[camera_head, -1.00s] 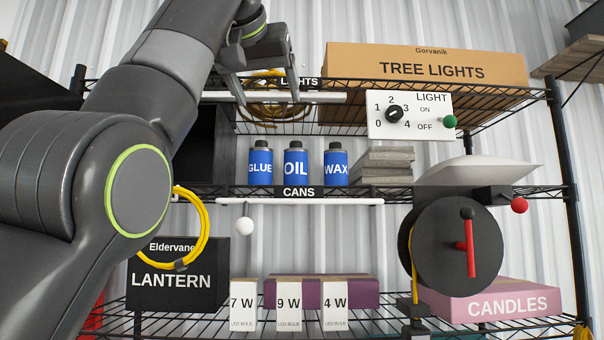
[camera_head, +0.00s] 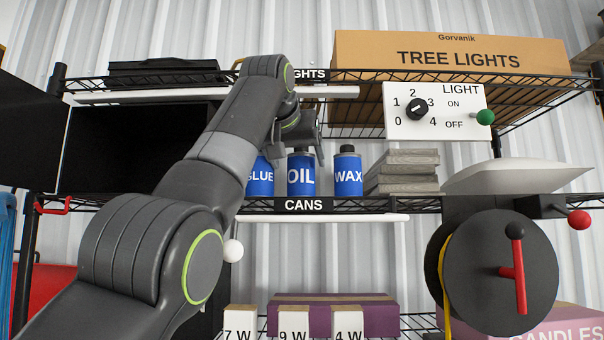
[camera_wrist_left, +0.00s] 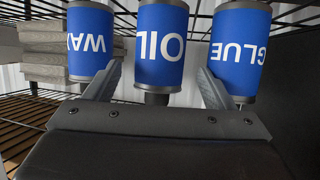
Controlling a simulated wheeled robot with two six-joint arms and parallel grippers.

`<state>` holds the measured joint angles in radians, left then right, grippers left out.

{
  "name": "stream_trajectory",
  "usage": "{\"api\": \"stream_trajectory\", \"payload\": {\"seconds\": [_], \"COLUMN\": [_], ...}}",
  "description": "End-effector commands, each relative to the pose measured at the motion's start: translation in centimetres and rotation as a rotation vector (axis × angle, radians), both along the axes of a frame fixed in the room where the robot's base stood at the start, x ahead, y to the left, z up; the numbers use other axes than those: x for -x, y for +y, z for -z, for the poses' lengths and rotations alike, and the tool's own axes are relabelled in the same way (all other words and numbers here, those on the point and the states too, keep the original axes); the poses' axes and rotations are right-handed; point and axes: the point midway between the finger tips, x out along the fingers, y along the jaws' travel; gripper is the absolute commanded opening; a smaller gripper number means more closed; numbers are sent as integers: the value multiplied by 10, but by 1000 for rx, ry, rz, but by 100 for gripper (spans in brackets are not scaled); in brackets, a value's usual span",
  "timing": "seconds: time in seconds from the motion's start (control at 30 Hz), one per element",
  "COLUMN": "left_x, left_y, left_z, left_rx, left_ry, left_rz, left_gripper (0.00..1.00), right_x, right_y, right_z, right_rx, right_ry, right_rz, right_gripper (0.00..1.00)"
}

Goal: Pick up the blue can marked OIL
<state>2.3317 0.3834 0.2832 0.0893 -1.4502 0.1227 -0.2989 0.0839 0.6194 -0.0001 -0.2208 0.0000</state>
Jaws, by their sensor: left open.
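The blue OIL can (camera_head: 301,180) stands upright on the shelf marked CANS, between the blue GLUE can (camera_head: 260,183) and the blue WAX can (camera_head: 348,178). My left gripper (camera_head: 297,148) is open near the top of the OIL can and partly covers it. In the left wrist view, where the lettering is upside down, the OIL can (camera_wrist_left: 160,45) lines up in the gap between the fingers (camera_wrist_left: 160,72). One finger lies towards the WAX can (camera_wrist_left: 90,42), the other towards the GLUE can (camera_wrist_left: 238,52). Contact cannot be told. My right gripper is not in view.
Grey slabs (camera_head: 402,172) are stacked right of the WAX can. Above hang a wire shelf with a TREE LIGHTS box (camera_head: 450,55) and a LIGHT dial panel (camera_head: 433,112). A white bar (camera_head: 320,217) runs below the cans' shelf.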

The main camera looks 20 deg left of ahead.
Motion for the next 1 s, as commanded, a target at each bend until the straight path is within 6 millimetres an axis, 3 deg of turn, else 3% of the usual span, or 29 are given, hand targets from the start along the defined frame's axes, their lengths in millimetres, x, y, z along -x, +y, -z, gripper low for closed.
{"api": "stream_trajectory", "payload": {"seconds": [0.07,0.17,0.5,0.77,1.0], "left_x": [-5,-10,-49,-52,-52], "left_y": [0,0,3,3,3], "left_z": [1,4,24,28,27], "left_rx": [0,0,0,0,0], "left_ry": [-1,-1,1,-2,-2], "left_rz": [0,0,0,0,0], "left_gripper": [77,77,77,77,50], "right_x": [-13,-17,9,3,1], "right_y": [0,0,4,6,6], "right_z": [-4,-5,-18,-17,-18], "right_rx": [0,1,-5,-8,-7], "right_ry": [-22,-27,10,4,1], "right_rz": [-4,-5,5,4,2], "right_gripper": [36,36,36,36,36]}}
